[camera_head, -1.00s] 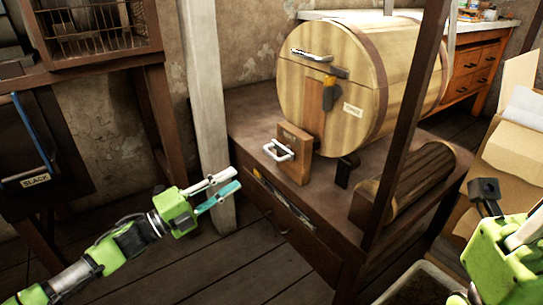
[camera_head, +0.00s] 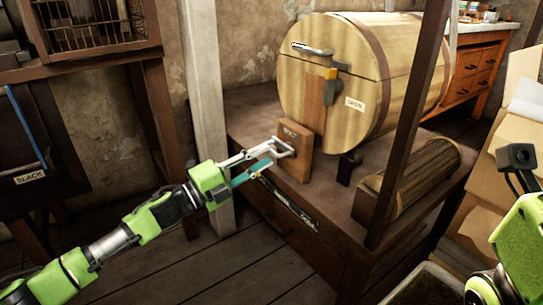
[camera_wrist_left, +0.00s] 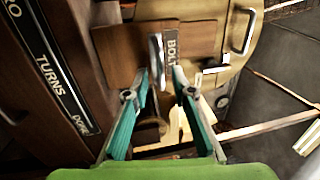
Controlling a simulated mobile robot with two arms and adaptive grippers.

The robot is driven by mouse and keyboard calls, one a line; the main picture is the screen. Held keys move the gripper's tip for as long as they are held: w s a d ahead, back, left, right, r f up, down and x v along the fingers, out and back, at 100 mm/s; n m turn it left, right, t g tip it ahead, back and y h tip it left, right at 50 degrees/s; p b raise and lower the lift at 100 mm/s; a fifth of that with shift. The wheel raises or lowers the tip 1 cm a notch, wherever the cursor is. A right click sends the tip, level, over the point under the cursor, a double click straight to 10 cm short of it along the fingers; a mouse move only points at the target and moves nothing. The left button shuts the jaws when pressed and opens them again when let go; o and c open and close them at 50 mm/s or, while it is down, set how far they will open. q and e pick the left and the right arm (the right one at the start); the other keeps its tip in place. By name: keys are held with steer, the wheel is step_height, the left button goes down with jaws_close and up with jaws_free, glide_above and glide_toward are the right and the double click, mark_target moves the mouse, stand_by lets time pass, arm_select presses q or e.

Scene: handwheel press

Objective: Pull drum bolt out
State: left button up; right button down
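The drum bolt is a wooden block (camera_head: 297,157) marked BOLT, with a pale metal U-shaped handle (camera_head: 284,147); it stands low in front of the barrel-like wooden drum (camera_head: 308,75). My left gripper (camera_head: 275,152) is at the handle, its two fingers apart. In the left wrist view the handle (camera_wrist_left: 157,60) stands between the open fingertips, nearer the left finger; I cannot tell whether it touches either one.
The drum has an upper handle (camera_head: 312,48), a dark latch (camera_head: 331,88) and a small tag (camera_head: 355,104). A dark wooden post (camera_head: 408,125) rises in front of it. A pale post (camera_head: 208,90) stands behind my left arm. Cardboard boxes (camera_head: 497,165) are at right.

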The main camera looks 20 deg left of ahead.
mark_target(271, 152)
arm_select(q)
steer(key=shift+b+x, duration=0.45)
steer(key=shift+x, duration=1.4)
steer(key=shift+c, duration=0.5)
jaws_close()
